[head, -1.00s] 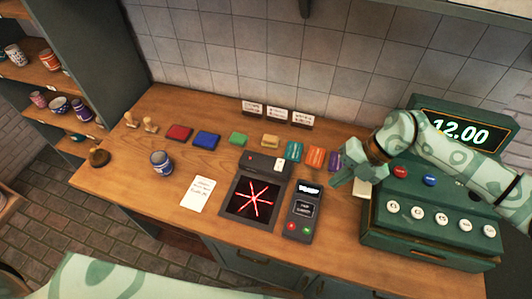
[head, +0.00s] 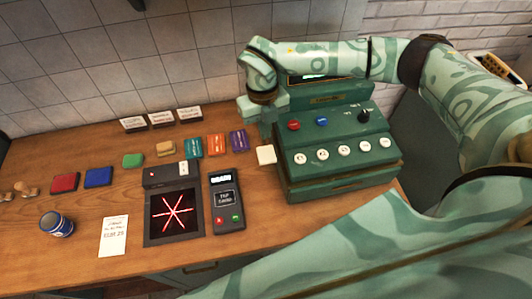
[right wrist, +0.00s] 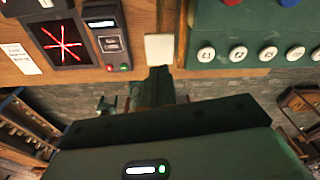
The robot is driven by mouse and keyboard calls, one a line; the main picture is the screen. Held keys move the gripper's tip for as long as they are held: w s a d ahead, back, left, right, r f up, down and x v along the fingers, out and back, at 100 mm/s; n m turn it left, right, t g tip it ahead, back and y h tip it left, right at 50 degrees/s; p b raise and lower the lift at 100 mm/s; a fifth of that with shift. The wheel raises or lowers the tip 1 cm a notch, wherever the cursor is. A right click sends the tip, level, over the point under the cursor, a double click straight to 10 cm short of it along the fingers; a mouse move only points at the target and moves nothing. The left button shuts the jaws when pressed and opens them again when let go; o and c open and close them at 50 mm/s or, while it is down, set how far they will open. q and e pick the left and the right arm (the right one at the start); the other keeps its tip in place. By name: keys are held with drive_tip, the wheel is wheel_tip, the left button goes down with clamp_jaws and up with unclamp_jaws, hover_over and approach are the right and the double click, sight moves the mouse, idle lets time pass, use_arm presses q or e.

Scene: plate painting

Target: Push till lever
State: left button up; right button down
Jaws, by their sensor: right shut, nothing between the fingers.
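The green till (head: 335,180) stands at the right of the counter, with round white keys along its front and red and blue buttons above. A small black upright knob (head: 364,116), which looks like the lever, is at the till's upper right. My right gripper (head: 268,125) is shut and empty at the till's left rear side, apart from the knob. Whether it touches the till I cannot tell. My right forearm crosses above the till and hides most of its display. In the right wrist view my fingertips (right wrist: 160,72) show beside a white card. My left gripper is out of view.
A white card (head: 266,154) lies left of the till. Beside it are a card terminal (head: 226,203), a scanner with red lines (head: 172,213) and coloured packets (head: 216,145). The wall is close behind the counter.

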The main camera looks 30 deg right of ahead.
sight(266, 153)
drive_tip(key=f+b, duration=0.1)
drive_tip(key=f, duration=0.1)
drive_tip(key=f+b, duration=0.3)
drive_tip(key=f, duration=0.1)
drive_tip(key=shift+s+f, duration=0.2)
drive_tip(key=shift+s, duration=0.15)
drive_tip(key=shift+r, duration=0.1)
drive_tip(key=shift+f+b, duration=1.45)
drive_tip(key=shift+f, duration=0.55)
drive_tip(key=shift+r, duration=0.1)
drive_tip(key=w, duration=0.1)
drive_tip(key=w+r, duration=0.1)
drive_tip(key=w, duration=0.1)
drive_tip(key=shift+r, duration=0.1)
wheel_tip(266, 153, up, 16)
drive_tip(key=w, duration=0.1)
drive_tip(key=shift+w+b, duration=0.35)
drive_tip(key=shift+b, duration=0.1)
